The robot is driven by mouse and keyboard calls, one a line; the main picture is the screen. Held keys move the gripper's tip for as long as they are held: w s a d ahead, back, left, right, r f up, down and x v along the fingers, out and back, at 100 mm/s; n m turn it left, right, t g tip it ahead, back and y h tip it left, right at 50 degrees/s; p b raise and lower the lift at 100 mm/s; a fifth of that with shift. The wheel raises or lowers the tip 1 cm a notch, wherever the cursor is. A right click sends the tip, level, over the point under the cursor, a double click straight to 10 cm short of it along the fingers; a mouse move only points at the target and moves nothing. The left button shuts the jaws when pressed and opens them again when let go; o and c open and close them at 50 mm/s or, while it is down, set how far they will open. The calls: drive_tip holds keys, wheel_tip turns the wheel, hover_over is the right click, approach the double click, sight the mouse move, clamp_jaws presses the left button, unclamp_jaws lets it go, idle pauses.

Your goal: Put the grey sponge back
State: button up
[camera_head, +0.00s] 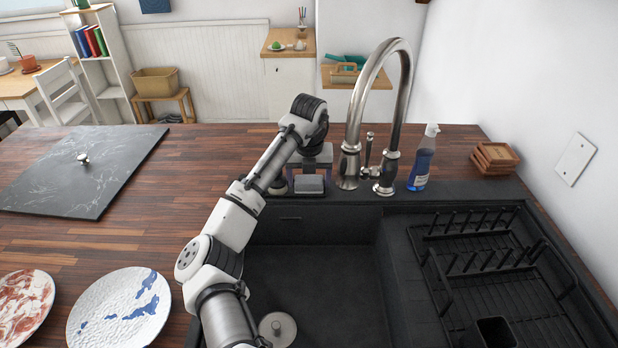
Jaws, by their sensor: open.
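The grey sponge (309,185) is a small light grey block at the back rim of the dark sink, left of the tap. It appears to sit on a small dark holder or ledge. My gripper (309,176) reaches down over it from above. Its fingers are apart, at the left and right of the sponge's back part. My gripper's body hides some of the area behind the sponge. I cannot tell whether the fingers touch it.
The tall steel tap (391,130) stands close to the right of my gripper. A blue soap bottle (421,165) and wooden coasters (494,158) are further right. A black dish rack (490,260) fills the right side. Two plates and a dark marble board (80,170) lie left.

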sight(309, 183)
wheel_tip(309, 183, up, 12)
drive_tip(key=s+b, duration=0.1)
drive_tip(key=b, duration=0.2)
drive_tip(key=shift+s, duration=0.25)
